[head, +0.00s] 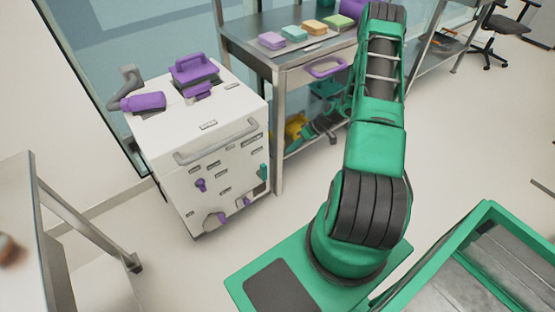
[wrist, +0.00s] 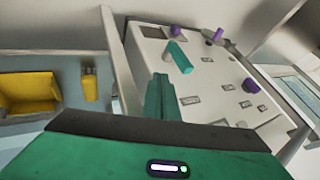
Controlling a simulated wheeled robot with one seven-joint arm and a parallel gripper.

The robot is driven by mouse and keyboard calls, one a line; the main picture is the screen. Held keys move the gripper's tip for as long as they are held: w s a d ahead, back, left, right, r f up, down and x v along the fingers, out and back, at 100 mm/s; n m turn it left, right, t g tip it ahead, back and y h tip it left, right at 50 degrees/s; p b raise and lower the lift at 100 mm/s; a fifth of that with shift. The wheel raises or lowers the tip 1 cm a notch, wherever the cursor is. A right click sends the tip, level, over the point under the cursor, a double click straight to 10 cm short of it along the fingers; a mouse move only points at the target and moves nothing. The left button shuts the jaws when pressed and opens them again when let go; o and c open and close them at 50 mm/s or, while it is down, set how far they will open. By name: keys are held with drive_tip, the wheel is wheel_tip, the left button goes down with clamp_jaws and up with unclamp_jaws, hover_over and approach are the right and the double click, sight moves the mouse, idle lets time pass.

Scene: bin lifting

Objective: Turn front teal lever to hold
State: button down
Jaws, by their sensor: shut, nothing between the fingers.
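The white cabinet (head: 215,130) stands at left in the head view, with labels and levers on its front panel. The teal lever (head: 263,171) is at the right side of that front. In the wrist view the teal lever (wrist: 180,57) juts from the panel, lying diagonally in the picture. My gripper (wrist: 160,82) has its two teal fingers together and empty, pointing at the panel. The fingertips appear just below and left of the lever; I cannot tell whether they touch it. In the head view my fingertips cannot be made out.
Purple levers (head: 201,185) and a large purple knob (head: 218,219) share the front panel. A grey handle bar (head: 216,143) crosses its top. A metal table (head: 283,65) with coloured boxes stands right of the cabinet. A yellow bin (wrist: 28,93) shows at left in the wrist view.

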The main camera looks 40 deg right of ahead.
sight(262, 171)
drive_tip(key=w+a+f, duration=0.3)
drive_tip(key=a+f, duration=0.4)
drive_tip(key=a, duration=0.1)
drive_tip(key=shift+w+a+f, duration=0.15)
drive_tip(key=shift+a+f, duration=0.2)
drive_tip(key=shift+a+r, duration=0.1)
drive_tip(key=shift+a, duration=0.05)
